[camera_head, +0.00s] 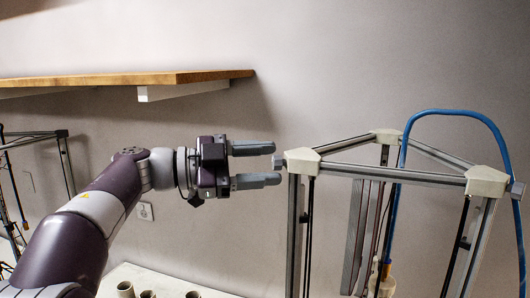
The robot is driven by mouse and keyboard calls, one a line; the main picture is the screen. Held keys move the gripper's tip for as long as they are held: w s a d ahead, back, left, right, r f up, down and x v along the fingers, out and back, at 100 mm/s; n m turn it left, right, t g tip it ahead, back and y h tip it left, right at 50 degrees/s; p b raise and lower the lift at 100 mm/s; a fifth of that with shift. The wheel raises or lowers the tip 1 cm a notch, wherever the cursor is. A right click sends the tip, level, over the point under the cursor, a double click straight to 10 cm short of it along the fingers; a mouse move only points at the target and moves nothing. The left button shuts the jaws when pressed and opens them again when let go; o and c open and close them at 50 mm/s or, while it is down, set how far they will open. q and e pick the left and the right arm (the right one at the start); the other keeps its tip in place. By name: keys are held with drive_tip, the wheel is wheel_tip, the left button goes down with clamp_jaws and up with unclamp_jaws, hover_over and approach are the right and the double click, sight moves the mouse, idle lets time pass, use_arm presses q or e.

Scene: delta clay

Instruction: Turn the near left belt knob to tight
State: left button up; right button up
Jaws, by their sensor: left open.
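A delta clay printer frame stands at the right, with white corner pieces on top. A small grey knob (279,163) sticks out leftward from its near left corner piece (302,161). My left gripper (272,163) is open and points right. Its upper and lower fingers are apart, and their tips are level with the knob, one above and one below it. The knob shows in the mouth of the gap. I see no clear contact and cannot tell the exact depth. The knob's setting cannot be read. My right gripper is out of view.
A blue hose (450,112) arches over the printer's right side. A wooden shelf (120,80) is on the wall at upper left. Another frame (66,165) stands at far left. Small cups (126,289) stand on a pale table below.

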use_arm(q)
drive_tip(key=shift+s+r, duration=0.25)
drive_tip(key=shift+s, duration=0.5)
drive_tip(key=shift+w+d, duration=0.1)
drive_tip(key=shift+w, duration=0.05)
drive_tip(key=shift+w+d+f, duration=0.1)
drive_tip(key=shift+w+f, duration=0.05)
drive_tip(key=shift+w, duration=0.15)
drive_tip(key=c, duration=0.5)
drive_tip(key=shift+w, duration=0.1)
clamp_jaws()
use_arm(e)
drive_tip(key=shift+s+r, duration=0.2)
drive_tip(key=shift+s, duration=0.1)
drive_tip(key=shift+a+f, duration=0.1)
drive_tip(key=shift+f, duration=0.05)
